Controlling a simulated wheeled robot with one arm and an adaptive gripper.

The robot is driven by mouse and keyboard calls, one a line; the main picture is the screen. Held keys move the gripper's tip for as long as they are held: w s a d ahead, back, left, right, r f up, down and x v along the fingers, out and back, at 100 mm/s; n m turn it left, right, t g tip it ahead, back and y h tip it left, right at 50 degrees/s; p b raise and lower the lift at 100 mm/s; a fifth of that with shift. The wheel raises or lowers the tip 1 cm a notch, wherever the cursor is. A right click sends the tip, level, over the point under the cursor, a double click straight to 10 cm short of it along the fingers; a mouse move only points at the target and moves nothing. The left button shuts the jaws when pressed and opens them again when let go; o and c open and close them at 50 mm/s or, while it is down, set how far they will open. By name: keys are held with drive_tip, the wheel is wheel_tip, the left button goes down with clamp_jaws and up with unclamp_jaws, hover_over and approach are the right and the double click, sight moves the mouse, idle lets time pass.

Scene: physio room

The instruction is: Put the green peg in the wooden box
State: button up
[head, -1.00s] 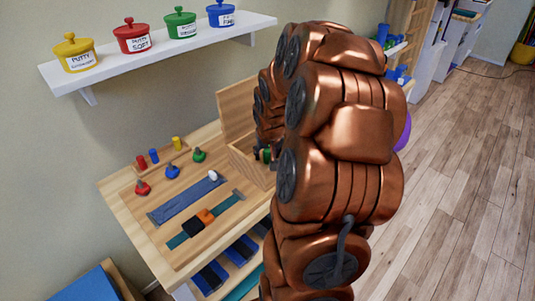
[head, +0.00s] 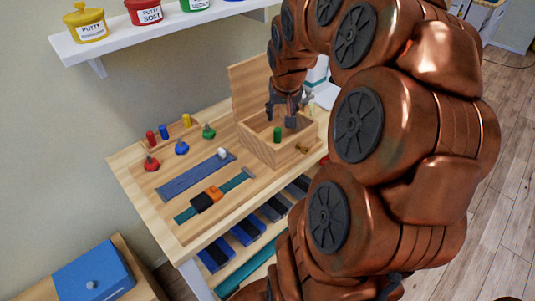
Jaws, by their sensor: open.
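The open wooden box (head: 262,146) stands at the table's far right part, with its lid raised at the back left. The green peg (head: 277,134) appears upright within the box opening, near the front wall; its lower end is hidden. My gripper (head: 290,118) is over the box, pointing down, open and apart from the peg. Part of the gripper is dark and small in the view, and my arm covers the area right of the box.
A peg rack (head: 168,137) holds red, blue and yellow pegs. Red, blue and green knobs, a blue strap (head: 195,176) and a teal strap with an orange-black piece (head: 207,199) lie on the table. A white shelf with putty tubs (head: 143,12) hangs above.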

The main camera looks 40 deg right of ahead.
drive_tip(key=s+a+f+n+g+y, duration=0.1)
drive_tip(key=s+a+f+n+g, duration=0.3)
drive_tip(key=a, duration=0.8)
drive_tip(key=s+a+r+n+t+y, duration=0.1)
drive_tip(key=s+a, duration=0.5)
drive_tip(key=a, duration=0.6)
drive_tip(key=s+a+f+n+g, duration=0.1)
drive_tip(key=s+a, duration=0.4)
drive_tip(key=s, duration=0.5)
drive_tip(key=shift+a+f+n+g+y, duration=0.4)
drive_tip(key=shift+n+g, duration=0.3)
